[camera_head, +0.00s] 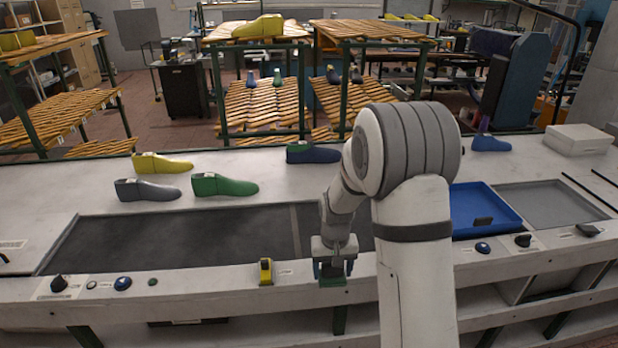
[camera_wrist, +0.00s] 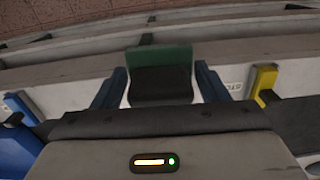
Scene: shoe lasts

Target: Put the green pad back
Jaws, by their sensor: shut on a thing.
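The green pad (camera_wrist: 160,57) is a small block with a green strip above a dark face. In the wrist view it sits between the two blue fingers of my gripper (camera_wrist: 160,88), which is shut on it. In the head view my gripper (camera_head: 332,268) points down at the bench's front rail, and the pad is a small green patch (camera_head: 332,282) under it, mostly hidden. Whether the pad touches the rail I cannot tell. A yellow upright piece (camera_head: 265,271) stands on the rail to the left, and it also shows at the right of the wrist view (camera_wrist: 262,82).
A dark sunken panel (camera_head: 180,240) lies behind the rail. Yellow (camera_head: 162,163), grey (camera_head: 147,190) and green (camera_head: 225,186) shoe lasts stand beyond it. A blue tray (camera_head: 462,229) and a grey tray (camera_head: 550,204) are to the right. Knobs (camera_head: 59,283) line the rail.

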